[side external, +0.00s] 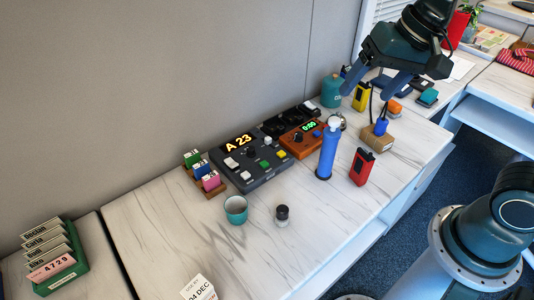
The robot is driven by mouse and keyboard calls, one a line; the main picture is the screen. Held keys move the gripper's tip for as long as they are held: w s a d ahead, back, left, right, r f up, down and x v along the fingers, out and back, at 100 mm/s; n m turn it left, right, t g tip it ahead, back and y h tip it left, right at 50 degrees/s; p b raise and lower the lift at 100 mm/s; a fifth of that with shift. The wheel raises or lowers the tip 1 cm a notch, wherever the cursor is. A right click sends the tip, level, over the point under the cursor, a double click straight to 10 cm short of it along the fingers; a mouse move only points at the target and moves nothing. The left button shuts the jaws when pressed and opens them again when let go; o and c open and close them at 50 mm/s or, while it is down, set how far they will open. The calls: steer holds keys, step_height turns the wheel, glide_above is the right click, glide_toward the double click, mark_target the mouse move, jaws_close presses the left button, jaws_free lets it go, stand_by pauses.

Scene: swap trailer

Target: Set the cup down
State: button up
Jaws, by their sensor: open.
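A teal cup (236,210) stands upright on the white marbled desk, in front of the dark control panel. My gripper (369,91) is high at the upper right, above the back part of the desk. Its two fingers are apart, and I see nothing held between them. It is well away from the cup.
A dark panel (262,173) reading "A 23" and an orange timer (299,139) stand behind the cup. A small black-topped jar (282,216) is to its right. A tall blue cylinder (327,152) and a red device (362,168) stand farther right. The front desk is mostly clear.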

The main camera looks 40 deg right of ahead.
steer(key=s+d+n+t+h, duration=0.1)
steer(key=s+d+n, duration=0.4)
steer(key=s, duration=0.5)
steer(key=shift+s+r, duration=0.2)
steer(key=shift+r, duration=0.2)
